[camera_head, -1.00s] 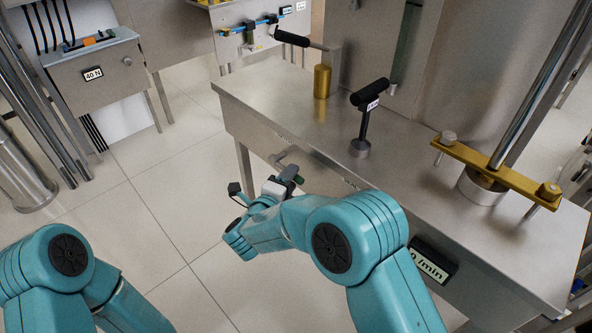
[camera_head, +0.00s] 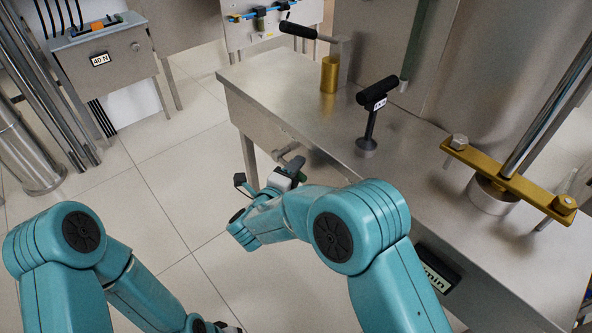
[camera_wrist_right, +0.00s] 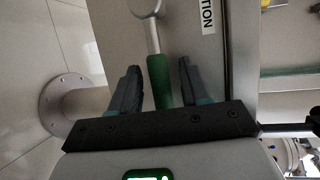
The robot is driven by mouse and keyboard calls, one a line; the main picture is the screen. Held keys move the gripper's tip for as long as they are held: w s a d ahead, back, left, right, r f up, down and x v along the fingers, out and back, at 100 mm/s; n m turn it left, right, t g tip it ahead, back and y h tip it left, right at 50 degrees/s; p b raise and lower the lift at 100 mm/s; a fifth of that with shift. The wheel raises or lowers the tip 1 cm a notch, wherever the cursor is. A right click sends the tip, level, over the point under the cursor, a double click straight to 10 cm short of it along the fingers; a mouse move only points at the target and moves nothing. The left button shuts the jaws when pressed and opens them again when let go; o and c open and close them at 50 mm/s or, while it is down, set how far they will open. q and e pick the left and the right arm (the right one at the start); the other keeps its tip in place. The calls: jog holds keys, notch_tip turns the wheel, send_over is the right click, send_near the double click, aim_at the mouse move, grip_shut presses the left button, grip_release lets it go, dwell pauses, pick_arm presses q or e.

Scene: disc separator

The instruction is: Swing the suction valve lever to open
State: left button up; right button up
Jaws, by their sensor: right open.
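The suction valve lever shows in the right wrist view as a metal stem with a green grip (camera_wrist_right: 158,80), below a round metal hub (camera_wrist_right: 145,8). A white label (camera_wrist_right: 208,15) ending in "TION" is beside it. My right gripper (camera_wrist_right: 159,88) is open, with one dark finger on each side of the green grip; a gap shows on both sides. In the head view my right gripper (camera_head: 291,174) is low at the steel bench's near left side, and the lever there is mostly hidden. My left arm is at the lower left; its fingers are out of the picture.
A flanged pipe (camera_wrist_right: 62,103) is left of my right gripper. Open tiled floor lies left.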

grip_shut()
jog(key=shift+r, duration=0.1)
jog(key=shift+r+n+g+p, duration=0.4)
jog(key=shift+r+p, duration=0.15)
jog(key=shift+p, duration=0.3)
jog(key=n+p, duration=0.1)
jog(key=r+g+p, duration=0.1)
jog(key=p, duration=0.1)
jog(key=r+n+p, duration=0.1)
jog(key=shift+w+a+r+n+g+p, duration=0.2)
jog(key=shift+w+a+n+g+p, duration=0.05)
jog(key=shift+n+g+p, duration=0.05)
jog(key=shift+w+a+r+n+g+h+p, duration=0.25)
jog(key=shift+r+n+g+h+p, duration=0.35)
jog(key=shift+p, duration=0.7)
jog(key=shift+f, duration=0.2)
grip_release()
jog(key=shift+w, duration=0.1)
